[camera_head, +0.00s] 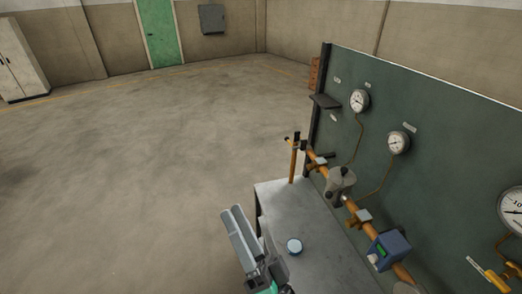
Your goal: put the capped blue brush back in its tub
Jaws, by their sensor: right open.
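My right gripper (232,212) comes in from the bottom edge, with its two grey fingers reaching up and left past the bench's left edge. It is open, with nothing seen between the fingers. A small round object with a pale blue top and dark rim (294,246) sits on the grey bench (315,235), just right of the gripper and apart from the fingers. I cannot tell whether it is the tub or a cap. No blue brush can be made out for certain. My left gripper is not in view.
A copper pipe run (361,217) with a grey valve body (340,184) and a blue box (388,249) stands along the bench's right side. Behind it is a green panel (450,125) with gauges (398,142). The floor (150,170) to the left is clear.

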